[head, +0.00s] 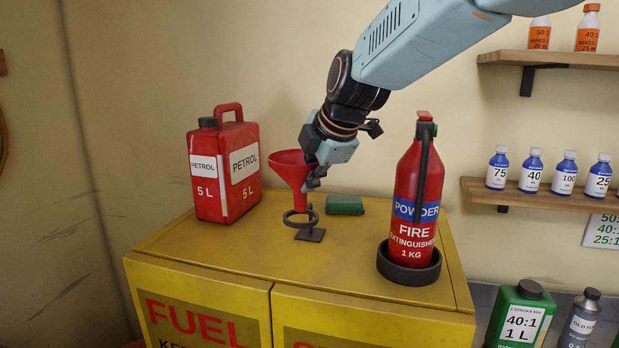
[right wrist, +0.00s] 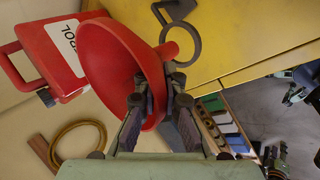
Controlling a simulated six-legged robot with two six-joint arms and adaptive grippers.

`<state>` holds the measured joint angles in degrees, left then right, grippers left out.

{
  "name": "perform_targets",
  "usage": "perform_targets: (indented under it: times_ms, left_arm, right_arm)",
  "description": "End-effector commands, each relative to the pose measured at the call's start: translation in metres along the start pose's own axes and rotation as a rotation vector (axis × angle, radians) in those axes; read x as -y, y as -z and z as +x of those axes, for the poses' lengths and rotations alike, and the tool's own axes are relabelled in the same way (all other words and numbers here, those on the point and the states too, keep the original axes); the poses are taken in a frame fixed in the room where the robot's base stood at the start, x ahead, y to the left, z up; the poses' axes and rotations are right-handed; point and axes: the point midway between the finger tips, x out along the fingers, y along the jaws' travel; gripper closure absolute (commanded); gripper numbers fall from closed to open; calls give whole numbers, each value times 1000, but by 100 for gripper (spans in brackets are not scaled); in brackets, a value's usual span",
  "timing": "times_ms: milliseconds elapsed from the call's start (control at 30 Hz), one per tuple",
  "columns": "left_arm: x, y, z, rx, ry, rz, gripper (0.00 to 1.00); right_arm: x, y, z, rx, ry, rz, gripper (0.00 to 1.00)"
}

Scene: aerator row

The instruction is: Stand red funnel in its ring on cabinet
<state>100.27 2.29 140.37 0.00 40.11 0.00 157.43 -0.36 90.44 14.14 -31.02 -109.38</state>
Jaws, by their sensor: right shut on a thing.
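The red funnel (head: 292,172) is upright above the yellow cabinet top, with its spout pointing down. My right gripper (head: 312,178) is shut on the funnel's rim at its right side. In the right wrist view the funnel (right wrist: 125,68) fills the space in front of the right gripper (right wrist: 148,100). The dark ring (head: 303,226) stands on its small base plate on the cabinet (head: 200,252), directly below the spout. The ring also shows in the right wrist view (right wrist: 186,47), near the spout end. I cannot tell whether the spout tip is inside the ring. My left gripper is not in view.
A red petrol can (head: 223,165) stands left of the funnel. A fire extinguisher (head: 414,205) stands in a dark round holder (head: 408,268) at the right. A green block (head: 345,205) lies behind the ring. The cabinet's front left top is clear. Shelves with bottles are on the right wall.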

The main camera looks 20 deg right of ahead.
Motion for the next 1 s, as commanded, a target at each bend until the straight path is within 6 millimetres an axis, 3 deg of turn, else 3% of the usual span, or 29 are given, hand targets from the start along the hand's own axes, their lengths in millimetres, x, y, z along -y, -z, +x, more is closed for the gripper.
perform_targets:
  times_ms: [1000]
  left_arm:
    - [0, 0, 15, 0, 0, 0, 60]
  right_arm:
    - [10, -1, 14, 0, 0, 0, 100]
